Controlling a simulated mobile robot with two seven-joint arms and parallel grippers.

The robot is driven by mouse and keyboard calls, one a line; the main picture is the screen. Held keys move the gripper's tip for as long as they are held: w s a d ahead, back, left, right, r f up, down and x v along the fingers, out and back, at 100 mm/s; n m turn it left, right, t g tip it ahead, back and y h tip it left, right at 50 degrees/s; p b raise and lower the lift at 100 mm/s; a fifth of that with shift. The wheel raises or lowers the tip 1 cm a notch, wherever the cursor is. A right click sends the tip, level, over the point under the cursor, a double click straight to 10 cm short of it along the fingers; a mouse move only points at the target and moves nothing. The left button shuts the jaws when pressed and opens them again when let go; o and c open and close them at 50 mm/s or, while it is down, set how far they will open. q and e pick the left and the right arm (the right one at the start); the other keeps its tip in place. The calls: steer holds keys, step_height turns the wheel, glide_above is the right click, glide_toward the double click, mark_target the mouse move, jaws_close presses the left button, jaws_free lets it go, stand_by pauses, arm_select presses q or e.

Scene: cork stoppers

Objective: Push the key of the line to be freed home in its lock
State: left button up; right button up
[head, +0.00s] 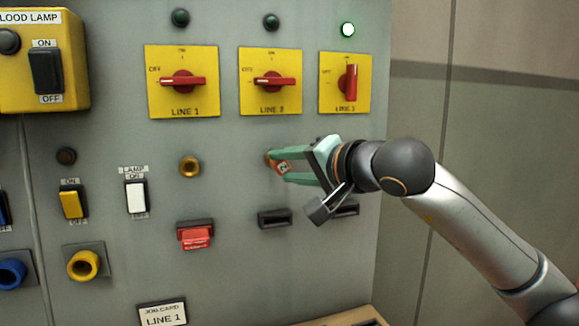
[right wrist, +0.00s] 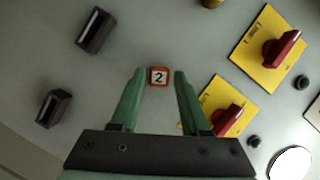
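The job card (head: 162,314) reads LINE 1. The brass lock (head: 189,166) under the LINE 1 switch (head: 182,82) shows no key. My right gripper (head: 283,168) is at the panel under the LINE 2 switch (head: 271,82). An orange-red key tag (head: 282,167) is between its fingertips; in the right wrist view the tag (right wrist: 159,76) reads 2. There the fingers stand apart with a narrow gap on each side of the tag. The key's shaft and how deep it sits are hidden. My left gripper is out of view.
The LINE 3 switch (head: 345,82) is upright with its lamp (head: 347,29) lit; LINE 1 and 2 are at OFF, lamps dark. A red labelled piece (head: 196,236) is in the slot under LINE 1. The slot (head: 274,217) under LINE 2 looks empty. Rocker switches (head: 72,203) are at left.

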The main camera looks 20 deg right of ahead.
steer(key=shift+o, duration=1.4)
steer(key=shift+s+d, duration=0.15)
steer(key=shift+s, duration=0.1)
arm_select(q)
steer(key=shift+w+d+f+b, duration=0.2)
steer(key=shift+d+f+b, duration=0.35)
steer(key=shift+b, duration=0.45)
arm_select(e)
steer(key=v, duration=1.2)
